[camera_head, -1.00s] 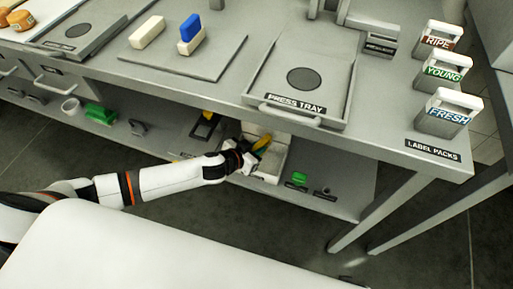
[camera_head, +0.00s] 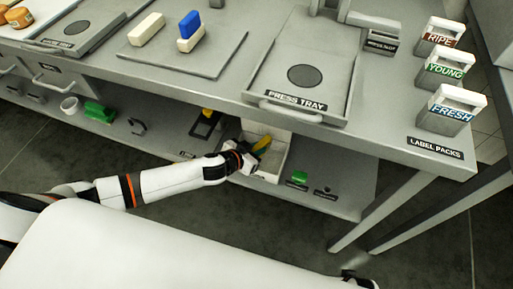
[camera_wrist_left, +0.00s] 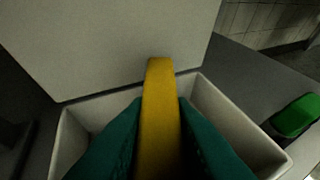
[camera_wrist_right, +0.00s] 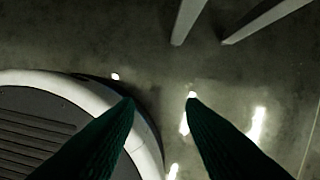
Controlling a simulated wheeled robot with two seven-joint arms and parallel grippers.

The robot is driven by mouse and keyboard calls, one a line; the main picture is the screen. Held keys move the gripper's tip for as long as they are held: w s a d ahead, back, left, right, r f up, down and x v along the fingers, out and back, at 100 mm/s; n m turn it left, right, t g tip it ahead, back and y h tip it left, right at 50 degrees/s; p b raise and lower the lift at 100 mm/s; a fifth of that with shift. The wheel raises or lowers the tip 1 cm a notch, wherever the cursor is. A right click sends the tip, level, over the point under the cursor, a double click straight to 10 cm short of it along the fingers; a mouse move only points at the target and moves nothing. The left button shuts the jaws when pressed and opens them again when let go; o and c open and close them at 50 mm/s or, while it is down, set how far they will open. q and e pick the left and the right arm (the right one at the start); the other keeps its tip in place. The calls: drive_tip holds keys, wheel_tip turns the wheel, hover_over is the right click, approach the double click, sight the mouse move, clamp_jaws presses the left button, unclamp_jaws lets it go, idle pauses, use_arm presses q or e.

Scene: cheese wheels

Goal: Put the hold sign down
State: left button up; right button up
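The hold sign appears to be the yellow piece (camera_wrist_left: 160,115), a narrow upright bar in the left wrist view. It also shows in the head view (camera_head: 263,144). My left gripper (camera_head: 252,153) is shut on it, with the teal fingers (camera_wrist_left: 160,140) on either side. The gripper is at the white bin (camera_head: 272,172) on the lower shelf, and the yellow piece is over the bin's opening. Its lower end is hidden by the fingers, so I cannot tell whether it touches the bin. My right gripper (camera_wrist_right: 162,100) is open and empty above the floor.
The tabletop with the press tray (camera_head: 335,85) overhangs the lower shelf (camera_head: 345,200). A green item (camera_head: 299,177) lies right of the bin. A dark holder with a yellow piece (camera_head: 207,122) is left of it. Table legs (camera_head: 375,210) stand at the right.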

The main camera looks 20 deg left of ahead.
use_arm(q)
drive_tip(key=o, duration=0.4)
